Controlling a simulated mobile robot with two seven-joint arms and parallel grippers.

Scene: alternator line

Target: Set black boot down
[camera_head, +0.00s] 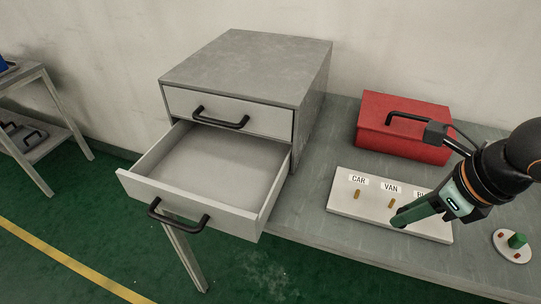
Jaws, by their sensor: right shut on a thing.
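My right gripper (402,219) comes in from the right, with its fingers pointing down and left over the white labelled board (343,203). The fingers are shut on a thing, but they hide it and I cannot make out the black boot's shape. The board lies on the grey bench and has labels reading CAR and VAN, plus a third that my gripper partly covers. Short brass pegs stand below the CAR and VAN labels. The fingertips are near the board's front edge; I cannot tell whether they touch it. My left gripper is not in view.
A grey drawer cabinet (248,62) stands at left with its lower drawer (195,212) pulled out and empty. A red toolbox (400,138) is behind the board. A round white plate (507,251) with a green block (517,240) lies at right. Bare bench shows in front.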

